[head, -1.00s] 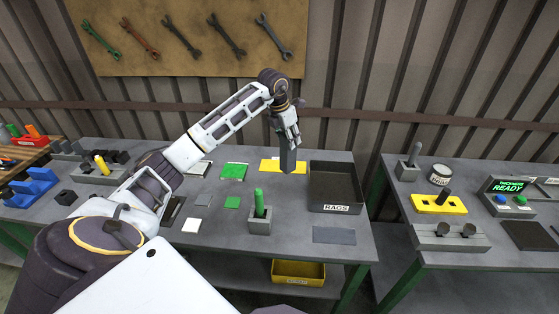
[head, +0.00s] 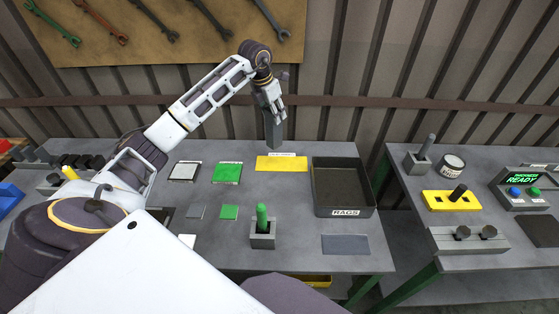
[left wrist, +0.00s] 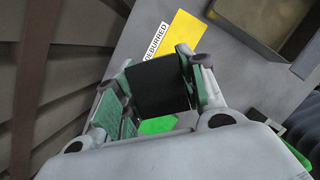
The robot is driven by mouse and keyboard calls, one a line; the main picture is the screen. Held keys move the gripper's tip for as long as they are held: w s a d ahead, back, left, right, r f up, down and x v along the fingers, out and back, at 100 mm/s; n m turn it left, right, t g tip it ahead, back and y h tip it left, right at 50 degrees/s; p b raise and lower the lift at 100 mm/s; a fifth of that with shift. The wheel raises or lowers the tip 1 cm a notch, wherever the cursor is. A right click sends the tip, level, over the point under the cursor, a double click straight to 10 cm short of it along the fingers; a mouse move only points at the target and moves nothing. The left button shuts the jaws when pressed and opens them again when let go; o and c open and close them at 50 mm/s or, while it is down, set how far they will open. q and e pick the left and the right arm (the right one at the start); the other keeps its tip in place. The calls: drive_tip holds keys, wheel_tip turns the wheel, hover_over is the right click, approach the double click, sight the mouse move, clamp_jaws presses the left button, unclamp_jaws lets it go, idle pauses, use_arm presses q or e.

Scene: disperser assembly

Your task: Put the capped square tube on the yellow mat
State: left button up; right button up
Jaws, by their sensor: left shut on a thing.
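The square tube (head: 273,131) is long and dark grey and hangs roughly upright. My left gripper (head: 272,110) is shut on its upper part. The tube's lower end is just above the far edge of the yellow mat (head: 282,165) in the head view and seems apart from it. In the left wrist view the dark tube (left wrist: 158,84) sits between the green-padded fingers (left wrist: 160,85), and the yellow mat (left wrist: 183,38) shows beyond with a DEBURRED label. I cannot make out a cap on the tube. My right gripper is not in view.
A black RAGS bin (head: 343,190) stands right of the mat. A green pad (head: 227,173) and a white pad (head: 186,171) lie to its left. A grey holder (head: 263,240) with a green peg stands nearer. The mat's top is clear.

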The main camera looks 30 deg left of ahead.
sight(274, 126)
use_arm(q)
drive_tip(key=shift+r, duration=0.15)
wheel_tip(274, 126, down, 6)
drive_tip(key=shift+p, duration=0.6)
idle(0.4)
